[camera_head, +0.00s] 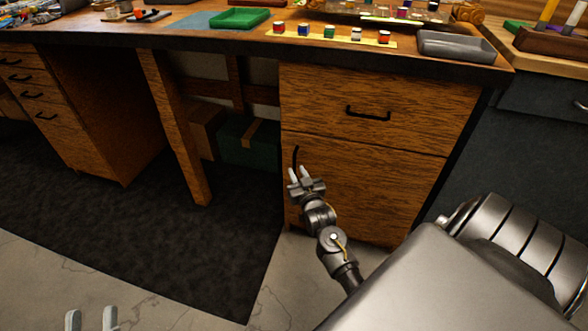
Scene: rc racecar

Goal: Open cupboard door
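The wooden cupboard door (365,195) is the lower front panel of the cabinet under the workbench, below a drawer. It looks closed. Its black vertical handle (296,156) is near the door's left edge. My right gripper (299,173) is in front of the door at the handle's lower end, with its two pale fingertips a little apart. The fingers hide the handle's lower end, and I cannot tell whether they touch it. My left gripper (91,320) shows only as two separated fingertips at the bottom left, over the floor, far from the door.
The drawer (380,110) above has a black horizontal handle. Workbench (250,45) holds a green tray (240,18), small paint jars and a grey tray (455,46). A table leg (175,125) and boxes (250,140) are left of the cabinet. Floor in front is clear.

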